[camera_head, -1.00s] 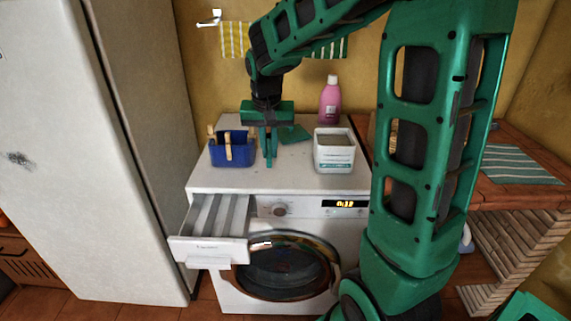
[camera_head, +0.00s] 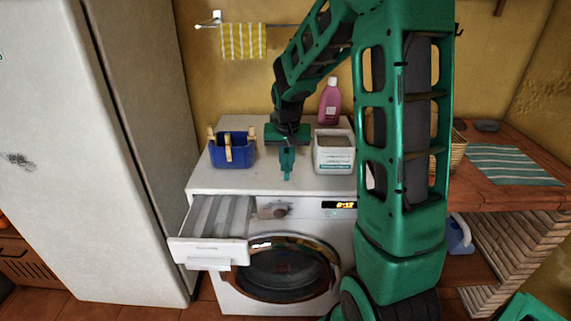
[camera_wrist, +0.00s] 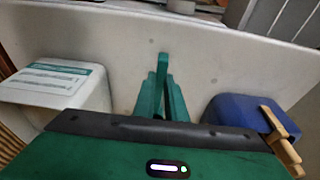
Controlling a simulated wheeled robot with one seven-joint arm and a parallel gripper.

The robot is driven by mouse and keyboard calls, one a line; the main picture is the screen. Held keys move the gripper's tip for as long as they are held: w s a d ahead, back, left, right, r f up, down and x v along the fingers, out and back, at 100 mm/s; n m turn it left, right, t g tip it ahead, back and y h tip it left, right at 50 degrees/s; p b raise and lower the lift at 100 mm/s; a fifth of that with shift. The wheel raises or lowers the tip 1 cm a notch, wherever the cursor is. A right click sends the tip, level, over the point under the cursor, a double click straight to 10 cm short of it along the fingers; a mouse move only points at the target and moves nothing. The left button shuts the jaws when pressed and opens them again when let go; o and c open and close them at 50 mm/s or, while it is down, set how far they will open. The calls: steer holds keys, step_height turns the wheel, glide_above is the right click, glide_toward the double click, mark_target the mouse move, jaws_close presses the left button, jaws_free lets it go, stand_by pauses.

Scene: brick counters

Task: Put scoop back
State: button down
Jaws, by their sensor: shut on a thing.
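My gripper (camera_head: 287,172) points down above the washing machine's white top (camera_head: 270,182), between the blue basket and the white tub. In the wrist view its green fingers (camera_wrist: 163,95) are close together around a slim green piece, seemingly the scoop (camera_wrist: 163,66). The scoop's colour blends with the fingers, and most of its shape is hidden. The open white tub (camera_head: 333,158) of grey-looking powder stands just right of my gripper, and shows at left in the wrist view (camera_wrist: 62,82).
The blue basket (camera_head: 230,157) with wooden pegs stands left of my gripper. A pink bottle (camera_head: 330,102) stands behind the tub. The detergent drawer (camera_head: 208,247) is pulled out at the machine's front left. A fridge (camera_head: 90,150) stands at left.

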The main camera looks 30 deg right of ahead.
steer(key=c, duration=1.8)
jaws_free()
steer(key=shift+f, duration=0.1)
steer(key=v, duration=1.2)
steer(key=s+f+g, duration=0.1)
steer(key=s+f, duration=0.1)
steer(key=s, duration=1.3)
steer(key=s+f+g+y, duration=0.1)
steer(key=s+f, duration=0.1)
steer(key=s, duration=1.3)
steer(key=shift+s+a+y, duration=0.2)
steer(key=shift+a+y, duration=0.1)
steer(key=shift+a, duration=0.1)
